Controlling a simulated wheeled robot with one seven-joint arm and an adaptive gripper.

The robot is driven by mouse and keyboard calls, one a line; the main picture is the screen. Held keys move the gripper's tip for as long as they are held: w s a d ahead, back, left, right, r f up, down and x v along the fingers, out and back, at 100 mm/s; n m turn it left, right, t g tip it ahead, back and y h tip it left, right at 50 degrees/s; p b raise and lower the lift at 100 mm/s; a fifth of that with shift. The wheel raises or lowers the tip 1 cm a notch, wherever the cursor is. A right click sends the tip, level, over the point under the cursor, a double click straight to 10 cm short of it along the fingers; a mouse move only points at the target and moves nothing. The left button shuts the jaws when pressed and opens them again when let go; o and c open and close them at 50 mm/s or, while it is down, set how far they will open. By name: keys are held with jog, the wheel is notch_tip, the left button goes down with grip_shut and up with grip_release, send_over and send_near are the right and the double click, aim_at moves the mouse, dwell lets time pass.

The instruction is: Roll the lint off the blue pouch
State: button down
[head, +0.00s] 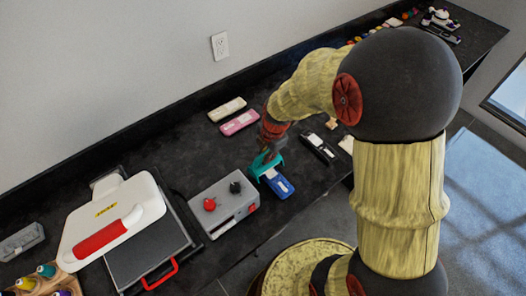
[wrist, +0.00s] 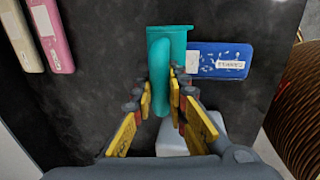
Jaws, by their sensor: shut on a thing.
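The blue pouch (wrist: 232,53) lies flat on the dark worktop, with a white label and pale lint specks on top. It also shows in the head view (head: 282,188). My gripper (wrist: 160,88) is shut on the rounded teal handle of the lint roller (wrist: 160,52). The roller's wide teal part sits at the pouch's left end in the wrist view. In the head view the roller (head: 262,166) is just above and left of the pouch. They look to meet or overlap at the edge; firm contact cannot be told. The roller's underside is hidden.
A pink pouch (head: 240,122) and a cream one (head: 227,109) lie near the wall. A grey box with red and black knobs (head: 224,204) stands close left of the roller. The worktop's front edge is near the blue pouch.

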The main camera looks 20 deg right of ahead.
jog(key=shift+s+d+b, duration=0.35)
jog(key=shift+s+d, duration=0.25)
jog(key=shift+s, duration=1.3)
jog(key=shift+s+d+b, duration=0.3)
jog(key=shift+s+d, duration=0.35)
jog(key=shift+s, duration=1.3)
jog(key=shift+s+d+b, duration=0.35)
jog(key=shift+s+d, duration=0.25)
jog(key=shift+s, duration=1.3)
jog(key=shift+w+a+b, duration=0.15)
jog(key=shift+w+a, duration=0.6)
jog(key=shift+w, duration=1.65)
jog(key=shift+w+a+b, duration=0.15)
jog(key=shift+w+a, duration=0.65)
jog(key=shift+w, duration=1.55)
jog(key=shift+w+a+b, duration=0.15)
jog(key=shift+w+a, duration=0.6)
jog(key=shift+w, duration=1.65)
notch_tip(320, 180, up, 7)
jog(key=p, duration=0.4)
